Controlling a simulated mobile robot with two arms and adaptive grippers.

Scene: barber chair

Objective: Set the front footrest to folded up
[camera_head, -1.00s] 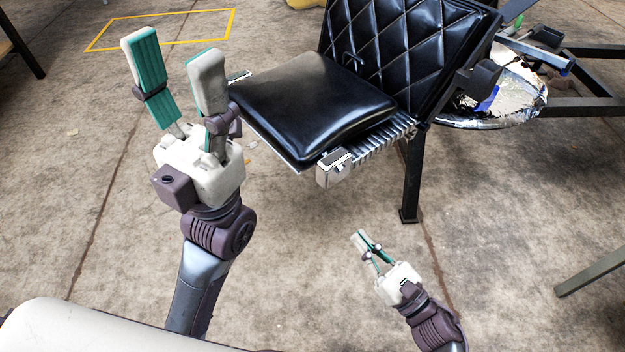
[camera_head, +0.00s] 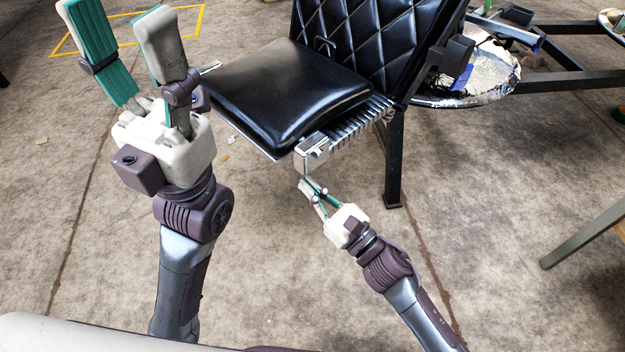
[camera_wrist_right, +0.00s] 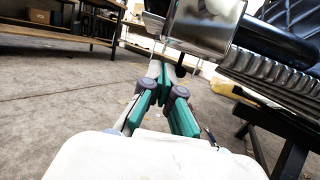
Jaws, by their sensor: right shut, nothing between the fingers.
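The black barber chair's seat (camera_head: 285,90) is at the upper middle of the head view. A shiny metal block (camera_head: 312,152) sits at its near front corner, and a shiny metal plate (camera_wrist_right: 205,22) shows above the fingers in the right wrist view. I cannot clearly make out the front footrest. My right gripper (camera_head: 307,186) is shut and empty just below the metal block; I cannot tell whether it touches. In the wrist view its fingertips (camera_wrist_right: 167,74) are together. My left gripper (camera_head: 115,12) is raised to the left of the seat, fingers apart, empty.
A ribbed metal side rail (camera_head: 362,122) runs along the seat below the padded backrest (camera_head: 365,35). A dark chair leg (camera_head: 394,160) stands right of my right gripper. A foil-covered round tray (camera_head: 490,80) is behind the chair. The floor in front is clear.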

